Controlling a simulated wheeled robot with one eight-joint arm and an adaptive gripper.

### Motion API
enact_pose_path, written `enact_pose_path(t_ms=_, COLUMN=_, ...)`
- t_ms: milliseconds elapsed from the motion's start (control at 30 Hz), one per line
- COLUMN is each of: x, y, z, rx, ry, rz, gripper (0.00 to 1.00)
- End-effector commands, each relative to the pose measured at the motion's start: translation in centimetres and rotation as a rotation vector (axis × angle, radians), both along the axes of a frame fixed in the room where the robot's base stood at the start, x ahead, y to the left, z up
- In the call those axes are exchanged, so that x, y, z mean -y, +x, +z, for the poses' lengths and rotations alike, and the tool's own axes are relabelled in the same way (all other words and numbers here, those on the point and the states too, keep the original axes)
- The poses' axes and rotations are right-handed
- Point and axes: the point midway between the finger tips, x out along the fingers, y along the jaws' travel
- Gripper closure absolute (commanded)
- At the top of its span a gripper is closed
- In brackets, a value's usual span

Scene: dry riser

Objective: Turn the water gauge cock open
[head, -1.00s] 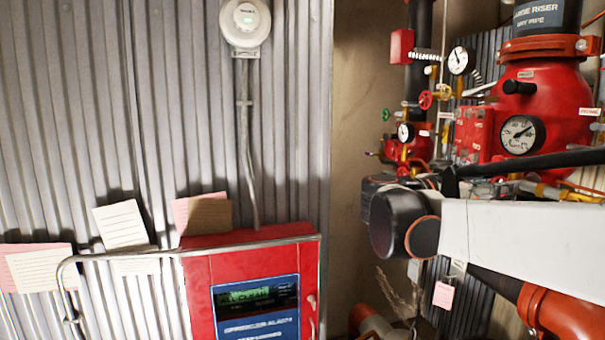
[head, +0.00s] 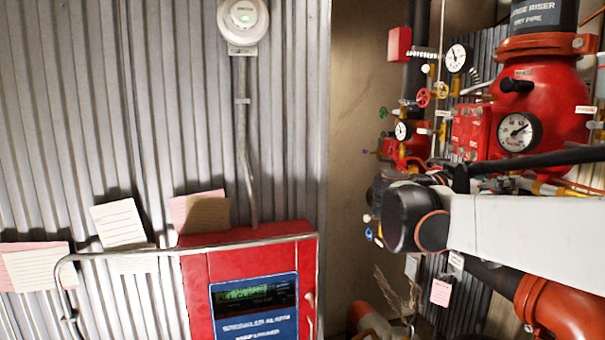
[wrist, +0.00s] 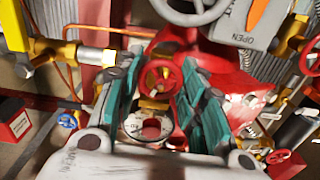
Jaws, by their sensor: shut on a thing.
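In the wrist view my gripper (wrist: 161,70) has its two teal-padded fingers on either side of a small red handwheel (wrist: 160,83), shut on it. The handwheel sits on a brass stem. A round white-faced gauge (wrist: 148,126) lies between the fingers, nearer the palm. I cannot read a label that says whether this wheel is the water gauge cock. In the head view the fingers and the held wheel are hidden behind my arm.
A grey handwheel and an OPEN tag (wrist: 262,22) are close beyond the fingertips. Brass fittings (wrist: 60,52) stand left, a blue handwheel (wrist: 68,121) lower left. In the head view the red riser valve (head: 548,110) stands right; a red alarm panel (head: 250,275) is left.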

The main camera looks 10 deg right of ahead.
Motion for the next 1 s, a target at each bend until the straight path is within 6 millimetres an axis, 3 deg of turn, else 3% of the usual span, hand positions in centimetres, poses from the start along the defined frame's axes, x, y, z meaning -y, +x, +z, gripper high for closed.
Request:
enact_pose_path(t_ms=267, x=0.02, y=0.11, z=0.08, rx=-0.084, ry=-0.007, rz=0.000, gripper=0.87)
enact_pose_path(t_ms=1000, x=0.02, y=0.21, z=0.03, rx=-0.582, ry=-0.047, rz=0.000, gripper=0.87)
